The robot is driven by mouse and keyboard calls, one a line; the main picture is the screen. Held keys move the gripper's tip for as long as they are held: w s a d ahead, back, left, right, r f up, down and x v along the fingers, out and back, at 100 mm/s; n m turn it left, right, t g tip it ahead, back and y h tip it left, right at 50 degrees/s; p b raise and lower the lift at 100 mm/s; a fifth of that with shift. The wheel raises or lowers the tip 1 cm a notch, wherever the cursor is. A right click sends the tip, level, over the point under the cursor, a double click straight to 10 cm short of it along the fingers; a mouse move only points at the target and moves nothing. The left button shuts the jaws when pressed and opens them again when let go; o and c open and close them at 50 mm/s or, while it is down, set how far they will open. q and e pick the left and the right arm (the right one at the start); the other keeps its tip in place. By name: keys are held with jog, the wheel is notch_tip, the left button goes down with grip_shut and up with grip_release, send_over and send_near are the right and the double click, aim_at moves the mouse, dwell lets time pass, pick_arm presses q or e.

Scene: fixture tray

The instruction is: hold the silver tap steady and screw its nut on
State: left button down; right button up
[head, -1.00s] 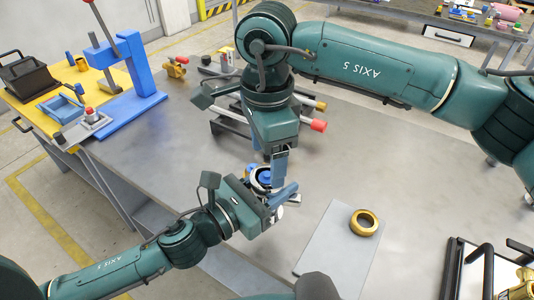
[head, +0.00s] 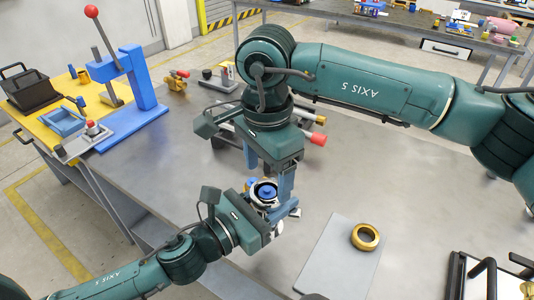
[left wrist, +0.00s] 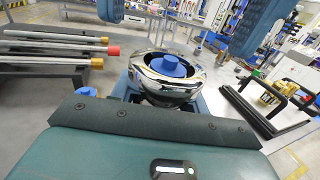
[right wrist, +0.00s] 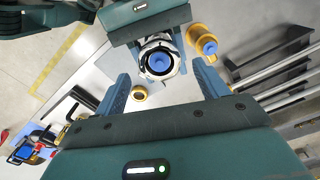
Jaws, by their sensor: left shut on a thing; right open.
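The silver tap (head: 264,193) has a blue core and is held upright above the table by my left gripper (head: 276,216). In the left wrist view, the tap (left wrist: 163,77) shows a shiny rounded silver body around the blue core. My right gripper (head: 278,178) is open, pointing down just above the tap. In the right wrist view, its fingers stand apart on either side, with the tap (right wrist: 160,60) beyond them. A silver ring surrounds the blue core; I cannot tell whether it is the nut. A golden ring (head: 365,237) lies on a grey mat.
The grey mat (head: 330,262) lies at the table's front right. Rods with red and gold ends (head: 312,138) rest on a rack behind my grippers. A yellow piece with a blue centre (right wrist: 201,40) stands near the tap. A blue press (head: 140,85) is at the back left.

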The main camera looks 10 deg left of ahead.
aim_at(267, 193)
jog(key=shift+f, duration=2)
jog(key=c, duration=1.1)
jog(key=shift+o, duration=0.3)
jog(key=m, duration=0.6)
jog(key=o, duration=1.1)
jog(key=shift+c, duration=0.2)
jog(key=shift+r, duration=2.3)
